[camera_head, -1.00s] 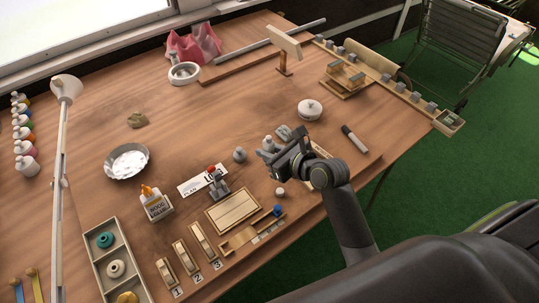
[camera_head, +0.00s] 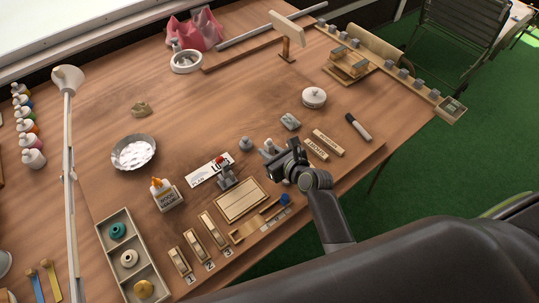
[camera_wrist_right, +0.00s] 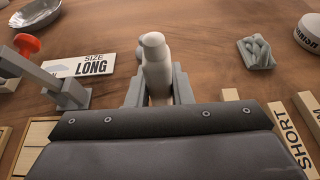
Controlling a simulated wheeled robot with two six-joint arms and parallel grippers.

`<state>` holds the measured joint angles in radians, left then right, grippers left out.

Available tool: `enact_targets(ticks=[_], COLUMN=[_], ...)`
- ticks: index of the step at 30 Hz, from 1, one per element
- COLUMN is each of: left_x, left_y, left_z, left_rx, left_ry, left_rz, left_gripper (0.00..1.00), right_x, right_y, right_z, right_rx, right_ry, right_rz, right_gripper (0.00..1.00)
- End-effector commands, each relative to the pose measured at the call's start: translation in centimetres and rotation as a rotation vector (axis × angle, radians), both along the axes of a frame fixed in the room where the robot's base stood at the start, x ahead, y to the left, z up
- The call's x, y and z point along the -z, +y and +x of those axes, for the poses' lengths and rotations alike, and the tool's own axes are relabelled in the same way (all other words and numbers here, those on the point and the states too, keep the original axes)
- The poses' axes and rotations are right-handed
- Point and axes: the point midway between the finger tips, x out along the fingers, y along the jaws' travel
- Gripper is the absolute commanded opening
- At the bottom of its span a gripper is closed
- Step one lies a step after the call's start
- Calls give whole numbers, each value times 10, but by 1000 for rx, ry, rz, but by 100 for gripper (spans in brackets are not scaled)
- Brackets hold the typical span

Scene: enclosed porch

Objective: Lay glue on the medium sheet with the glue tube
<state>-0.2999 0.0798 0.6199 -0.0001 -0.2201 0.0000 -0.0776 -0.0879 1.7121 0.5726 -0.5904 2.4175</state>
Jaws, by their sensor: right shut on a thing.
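My right gripper (camera_head: 272,154) is shut on a small pale bottle-shaped piece (camera_wrist_right: 155,65), held upright between the fingers in the right wrist view. I cannot tell whether it is the glue tube. I cannot make out which thing is the medium sheet. A wooden strip marked SHORT (camera_wrist_right: 288,138) lies right of the gripper, beside another strip whose label starts with M (camera_wrist_right: 311,112). My left gripper is not in view.
A white SIZE LONG card (camera_wrist_right: 92,66) lies behind a grey stand with a red knob (camera_wrist_right: 27,45). A flat wooden tray (camera_head: 241,200) and numbered wooden holders (camera_head: 214,228) sit in front. A grey lumpy piece (camera_head: 290,121) and round white tin (camera_head: 314,97) lie behind.

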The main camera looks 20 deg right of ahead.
Motion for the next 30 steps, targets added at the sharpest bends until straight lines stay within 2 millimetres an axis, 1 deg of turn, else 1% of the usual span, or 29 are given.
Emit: enact_targets(ticks=[1,3,10,14,15,19,26,30], left_x=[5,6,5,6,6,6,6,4], left_y=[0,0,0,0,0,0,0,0], left_z=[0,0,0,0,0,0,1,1], left_rx=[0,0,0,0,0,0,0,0], left_ry=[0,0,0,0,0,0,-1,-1], left_rz=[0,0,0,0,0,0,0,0], left_gripper=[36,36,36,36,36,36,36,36], right_x=[12,18,17,21,20,20,20,16], right_y=[0,0,0,0,0,0,0,-1], right_z=[0,0,0,0,0,0,0,-1], right_rx=[-1,0,1,1,1,0,0,1], right_ry=[2,1,-1,0,0,0,0,0], right_rz=[1,0,0,0,0,0,0,-1], right_gripper=[0,0,0,0,23,40,41,41])
